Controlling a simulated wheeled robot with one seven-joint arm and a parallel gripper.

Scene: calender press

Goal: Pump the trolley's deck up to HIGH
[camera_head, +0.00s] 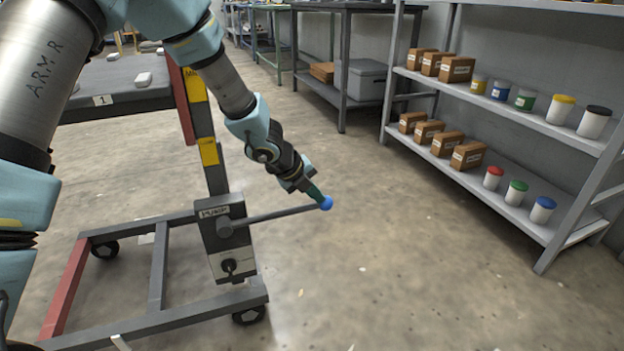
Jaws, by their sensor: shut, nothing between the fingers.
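The trolley has a grey deck (120,82) at the upper left, with a "1" label and small white pieces on it. Its dark mast (215,178) carries a red strip and yellow labels, partly hidden by my arm. The pump box (226,243) is low on the mast, with a small knob on its lower face. The pump lever (275,215) sticks out to the right, slightly upward, ending in a blue knob (326,203). My gripper (316,196) is shut at the knob's upper left, touching or very near it; contact is unclear.
The trolley's base frame (160,320) stands on black castors (249,316). A shelf unit (560,125) with brown boxes and lidded jars is at the right. Workbenches (345,10) line the back. The concrete floor right of the lever is clear.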

